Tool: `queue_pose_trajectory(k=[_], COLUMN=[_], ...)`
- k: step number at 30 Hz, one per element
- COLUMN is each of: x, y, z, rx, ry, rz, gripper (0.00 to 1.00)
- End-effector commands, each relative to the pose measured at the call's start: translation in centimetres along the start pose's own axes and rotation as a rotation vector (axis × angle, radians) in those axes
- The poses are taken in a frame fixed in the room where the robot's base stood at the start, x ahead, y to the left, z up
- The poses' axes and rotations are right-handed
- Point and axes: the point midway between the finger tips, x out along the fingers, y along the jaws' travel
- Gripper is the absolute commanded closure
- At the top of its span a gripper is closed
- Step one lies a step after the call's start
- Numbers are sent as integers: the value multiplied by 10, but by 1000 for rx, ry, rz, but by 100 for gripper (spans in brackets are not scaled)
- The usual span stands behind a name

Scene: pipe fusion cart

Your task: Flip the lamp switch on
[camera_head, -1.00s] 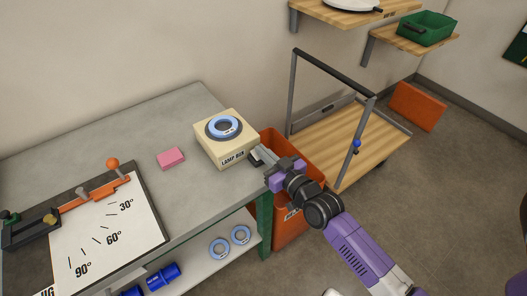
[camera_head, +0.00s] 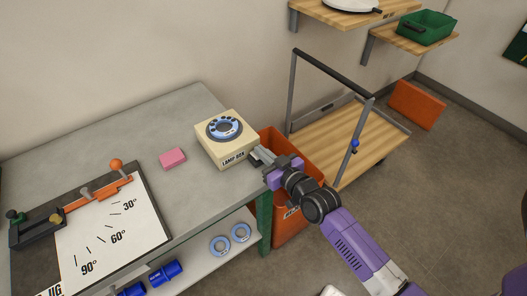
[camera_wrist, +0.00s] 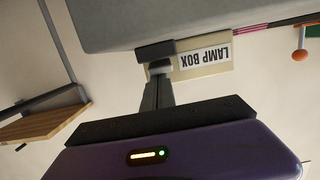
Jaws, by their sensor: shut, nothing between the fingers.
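The cream lamp box (camera_head: 210,147) stands at the right end of the grey bench, with a blue ring-shaped top (camera_head: 225,127) showing dark spots. Its labelled front (camera_wrist: 206,58) appears upside down in the wrist view. A dark block (camera_wrist: 155,51), seemingly the switch, sits beside the label; I cannot tell its on or off position. My gripper (camera_head: 259,153) is at the right front corner of the box, fingers shut and empty. In the wrist view its fingertips (camera_wrist: 159,70) are right by the dark block; whether they touch is unclear.
A pink block (camera_head: 172,158) and an angle board (camera_head: 105,230) lie on the bench (camera_head: 120,135). An orange bin (camera_head: 290,225) stands below my gripper, with a wooden-decked cart (camera_head: 340,145) behind. Rings (camera_head: 220,246) lie on the lower shelf.

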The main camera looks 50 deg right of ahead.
Motion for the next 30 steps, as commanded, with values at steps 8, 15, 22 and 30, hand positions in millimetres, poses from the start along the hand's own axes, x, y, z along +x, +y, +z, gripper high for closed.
queue_pose_trajectory(k=[8, 15, 22, 30], x=[7, -39, -75, -90], y=[-9, -7, -8, -8], z=[-45, -47, -56, -62], rx=[1, -2, -1, 0], ry=[4, 3, 3, 4], rz=[-1, 1, 0, -1], gripper=[100, 100, 100, 100])
